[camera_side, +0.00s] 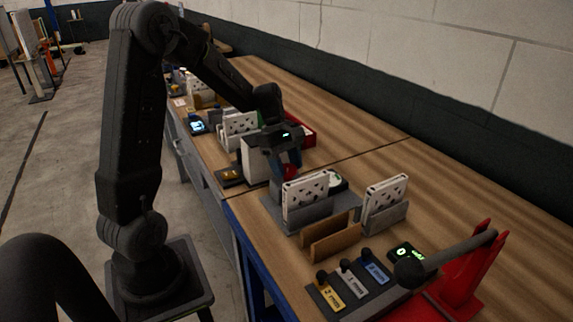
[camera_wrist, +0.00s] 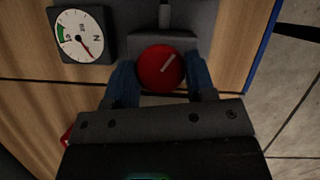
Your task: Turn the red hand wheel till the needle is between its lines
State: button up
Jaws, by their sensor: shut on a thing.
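In the side view my gripper (camera_side: 284,160) points down at the wheel (camera_side: 290,171), which is partly hidden. The gauge (camera_wrist: 80,35) has a white face and dark square housing, left of the wheel. Its red needle (camera_wrist: 84,46) points to the lower right, away from the green band (camera_wrist: 62,31) at the left. The gauge also shows partly in the side view (camera_side: 335,181), behind a filter.
White boxed filters (camera_side: 305,198) stand in a grey holder close to my gripper, with another (camera_side: 386,196) to the right. A brown divider (camera_side: 331,238) and a panel of coloured plates (camera_side: 350,285) lie in front. A red bin (camera_side: 307,130) stands behind my gripper.

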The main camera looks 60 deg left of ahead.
jog(key=m+g, duration=0.1)
jog(key=m, duration=0.1)
jog(key=m+g, duration=0.1)
jog(key=m, duration=0.2)
jog(key=shift+w, duration=0.15)
jog(key=m, duration=0.2)
jog(key=m+g+y, duration=0.1)
jog(key=m, duration=0.1)
jog(key=shift+m+g, duration=0.3)
jog(key=shift+m, duration=0.1)
jog(key=m, duration=0.2)
jog(key=m+g+y, duration=0.1)
jog(key=m, duration=0.2)
jog(key=shift+w+d+y, duration=0.1)
jog(key=shift+d+y, duration=0.05)
jog(key=shift+y, duration=0.15)
jog(key=m, duration=0.2)
jog(key=m+y, duration=0.1)
jog(key=m, duration=0.1)
jog(key=shift+m+g+y, duration=0.3)
jog(key=o, duration=0.9)
jog(key=shift+r, duration=0.1)
